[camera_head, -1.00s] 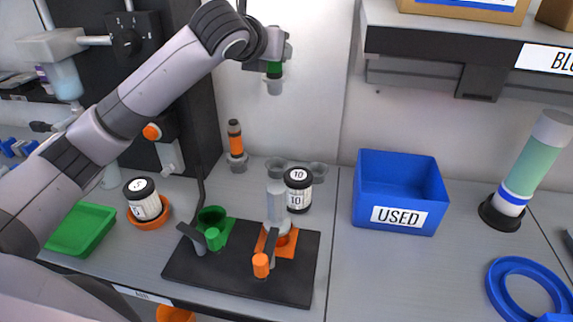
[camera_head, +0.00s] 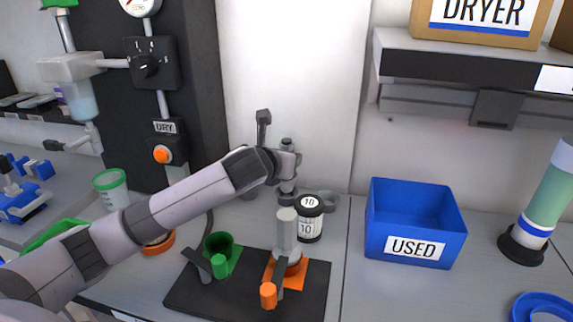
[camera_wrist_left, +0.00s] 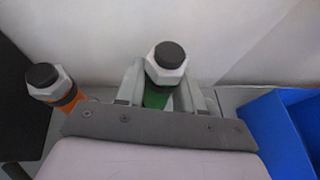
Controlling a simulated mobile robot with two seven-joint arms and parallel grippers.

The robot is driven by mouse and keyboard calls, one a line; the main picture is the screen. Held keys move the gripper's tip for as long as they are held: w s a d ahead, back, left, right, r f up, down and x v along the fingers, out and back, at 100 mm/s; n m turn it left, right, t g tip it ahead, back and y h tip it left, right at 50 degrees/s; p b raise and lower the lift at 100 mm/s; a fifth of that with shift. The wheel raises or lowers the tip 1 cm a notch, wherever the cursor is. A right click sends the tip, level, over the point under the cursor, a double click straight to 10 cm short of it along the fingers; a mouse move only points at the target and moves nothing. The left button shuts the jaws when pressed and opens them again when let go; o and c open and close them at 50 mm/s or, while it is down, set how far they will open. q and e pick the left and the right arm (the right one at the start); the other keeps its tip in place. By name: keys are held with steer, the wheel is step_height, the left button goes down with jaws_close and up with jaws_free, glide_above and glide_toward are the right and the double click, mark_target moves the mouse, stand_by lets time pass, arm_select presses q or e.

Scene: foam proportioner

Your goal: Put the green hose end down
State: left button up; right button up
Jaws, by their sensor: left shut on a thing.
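My left gripper (camera_head: 287,166) is shut on the green hose end, a grey piece with a hex nut, black cap and green band. In the left wrist view the green hose end (camera_wrist_left: 167,65) stands between the fingers. In the head view it is upright, low over the small grey cups (camera_head: 290,206) by the back wall. I cannot tell whether its lower tip sits inside a cup. My right gripper is not in view.
In front lies a black plate (camera_head: 190,300) with green and orange fittings. A blue USED bin (camera_head: 415,222) is to the right, with a shelf (camera_head: 460,65) above it.

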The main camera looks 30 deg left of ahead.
arm_select(q)
steer(key=shift+f, duration=0.6)
steer(key=shift+f, duration=0.1)
steer(key=shift+f, duration=0.4)
steer(key=shift+f, duration=0.1)
steer(key=o, duration=1.1)
steer(key=shift+o, duration=0.2)
